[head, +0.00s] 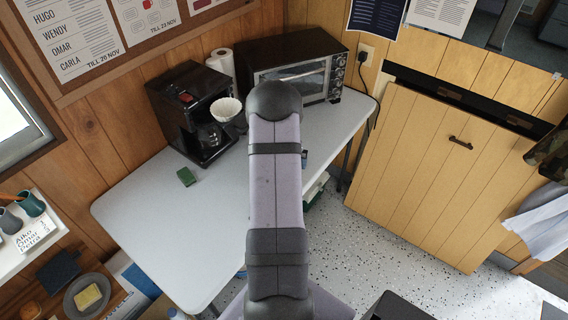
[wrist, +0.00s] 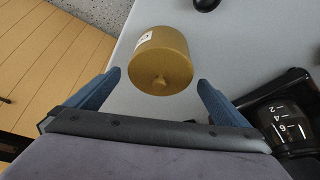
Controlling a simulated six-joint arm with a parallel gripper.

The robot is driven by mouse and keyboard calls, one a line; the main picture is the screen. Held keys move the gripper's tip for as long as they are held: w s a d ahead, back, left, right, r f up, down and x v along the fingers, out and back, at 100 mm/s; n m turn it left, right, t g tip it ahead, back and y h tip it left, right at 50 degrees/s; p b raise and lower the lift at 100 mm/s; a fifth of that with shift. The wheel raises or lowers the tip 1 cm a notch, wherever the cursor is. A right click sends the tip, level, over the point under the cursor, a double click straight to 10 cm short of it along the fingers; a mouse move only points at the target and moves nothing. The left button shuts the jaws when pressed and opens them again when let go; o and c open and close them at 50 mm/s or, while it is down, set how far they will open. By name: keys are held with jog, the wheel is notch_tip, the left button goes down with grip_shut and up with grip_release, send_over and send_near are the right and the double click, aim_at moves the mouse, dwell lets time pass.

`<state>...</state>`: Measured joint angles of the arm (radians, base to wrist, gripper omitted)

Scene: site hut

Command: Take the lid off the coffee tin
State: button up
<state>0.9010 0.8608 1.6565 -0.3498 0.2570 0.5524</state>
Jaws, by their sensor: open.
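The coffee tin (wrist: 172,42) is a gold-brown cylinder with a white label on its side, on the grey tabletop in the wrist view. Its lid (wrist: 148,76), of the same colour with a small central knob, is on the tin and faces my camera. My gripper (wrist: 159,77) is open, with one blue finger to the left of the lid and one to the right. The fingers appear apart from the tin and hold nothing. In the head view my arm hides the tin and most of the gripper.
A black coffee maker (head: 178,95) with a white filter cone (head: 226,109) stands at the back of the table (head: 140,212), beside a toaster oven (head: 325,80). A glass carafe (wrist: 285,122) is right of my gripper.

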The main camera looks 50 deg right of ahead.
jog(key=shift+d+f, duration=0.1)
jog(key=shift+f, duration=0.1)
jog(key=c, duration=1)
jog(key=shift+r, duration=0.1)
notch_tip(320, 180, up, 10)
jog(key=b, duration=0.2)
